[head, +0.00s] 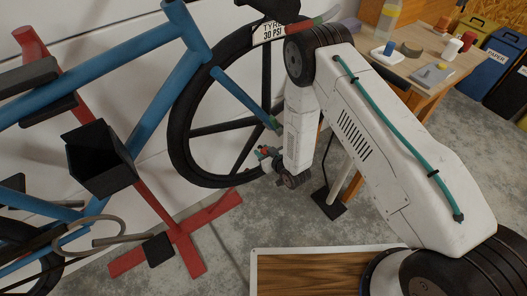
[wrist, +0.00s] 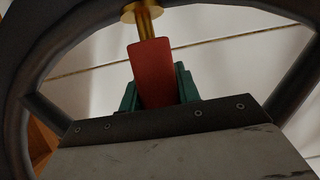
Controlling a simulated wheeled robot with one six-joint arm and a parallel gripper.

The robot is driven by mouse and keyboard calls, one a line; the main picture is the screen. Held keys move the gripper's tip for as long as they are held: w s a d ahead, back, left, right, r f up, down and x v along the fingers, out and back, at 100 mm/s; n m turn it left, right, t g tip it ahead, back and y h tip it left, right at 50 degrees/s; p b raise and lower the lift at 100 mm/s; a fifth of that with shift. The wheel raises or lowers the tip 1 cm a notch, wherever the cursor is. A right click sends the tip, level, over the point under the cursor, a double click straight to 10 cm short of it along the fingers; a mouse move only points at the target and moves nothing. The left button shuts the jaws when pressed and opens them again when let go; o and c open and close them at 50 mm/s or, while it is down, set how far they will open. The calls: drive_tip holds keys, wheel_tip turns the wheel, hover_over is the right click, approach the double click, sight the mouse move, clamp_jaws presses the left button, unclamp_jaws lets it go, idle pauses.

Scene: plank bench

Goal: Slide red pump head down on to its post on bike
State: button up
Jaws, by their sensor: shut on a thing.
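The red pump head (wrist: 152,75) is clamped between the green fingers of my gripper (wrist: 157,88) in the wrist view. A brass post (wrist: 143,24) with a wider flange lies in line with the head's far end and appears to meet it; I cannot tell how far the head sits on it. In the head view my gripper (head: 268,156) is small, low inside the right part of the bike's wheel, with a bit of red showing at its tip. The blue bike (head: 150,80) fills the left, its black wheel (head: 178,140) upright.
A red stand (head: 175,225) holds the bike. A sign reading TYRE 30 PSI (head: 268,32) is at the wheel's top. Wheel spokes and rim surround my gripper closely. A wooden table (head: 405,68) with small items stands at the back right.

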drive_tip(key=shift+f, duration=0.2)
idle(0.3)
drive_tip(key=shift+f, duration=0.35)
drive_tip(key=shift+f, duration=0.1)
drive_tip(key=shift+f, duration=0.25)
drive_tip(key=o, duration=1.1)
drive_tip(key=shift+v, duration=3.9)
